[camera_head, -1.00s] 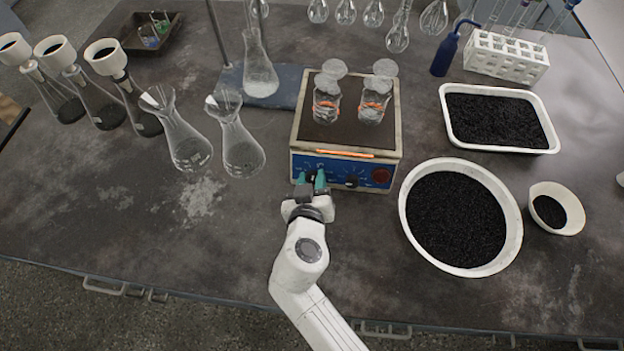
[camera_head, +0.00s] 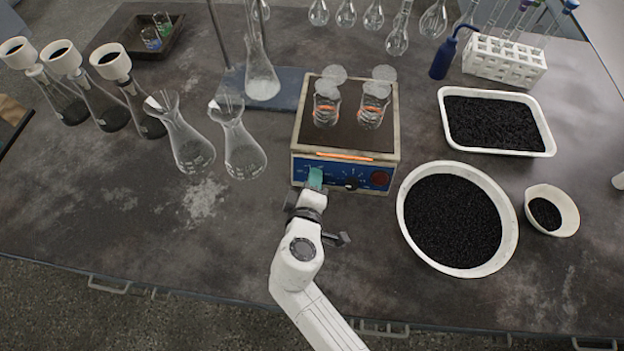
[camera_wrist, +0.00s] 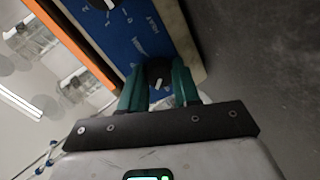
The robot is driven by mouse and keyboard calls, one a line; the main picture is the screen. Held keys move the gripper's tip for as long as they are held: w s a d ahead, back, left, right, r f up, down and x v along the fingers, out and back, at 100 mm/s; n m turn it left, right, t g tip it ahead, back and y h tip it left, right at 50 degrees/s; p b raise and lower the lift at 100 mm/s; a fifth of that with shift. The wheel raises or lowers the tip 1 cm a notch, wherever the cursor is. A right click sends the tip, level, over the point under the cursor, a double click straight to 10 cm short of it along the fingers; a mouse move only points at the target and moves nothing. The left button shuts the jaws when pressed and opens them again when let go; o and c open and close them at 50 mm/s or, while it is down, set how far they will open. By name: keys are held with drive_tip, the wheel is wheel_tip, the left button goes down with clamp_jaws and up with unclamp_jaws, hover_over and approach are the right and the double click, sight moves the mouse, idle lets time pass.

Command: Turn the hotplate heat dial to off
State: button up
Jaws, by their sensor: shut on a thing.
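The hotplate (camera_head: 298,163) stands in mid-table with a blue control panel on its front. My gripper (camera_head: 315,178) is at the left end of that panel, its teal fingers rolled so one largely covers the other. In the wrist view, my gripper (camera_wrist: 158,85) is shut on a black dial (camera_wrist: 158,72) with a white pointer mark, one finger on each side. In the head view the fingers hide this dial. A second black dial (camera_head: 351,184) is free, and it also shows at the top of the wrist view (camera_wrist: 100,3). The panel lettering is too blurred to read surely.
A red button (camera_head: 379,178) is at the panel's right. A white bowl of black grains (camera_head: 402,215) stands to the right, and flasks (camera_head: 243,155) to the left.

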drive_tip(key=n+p, duration=0.2)
drive_tip(key=n, duration=0.3)
drive_tip(key=shift+a+n, duration=0.1)
drive_tip(key=shift+n, duration=0.3)
idle(0.4)
drive_tip(key=o, duration=1.1)
drive_tip(key=shift+c, duration=0.2)
drive_tip(key=shift+s, duration=0.1)
drive_tip(key=v, duration=1)
drive_tip(key=shift+s+b, duration=0.3)
drive_tip(key=shift+b, duration=0.1)
drive_tip(key=shift+a, duration=0.1)
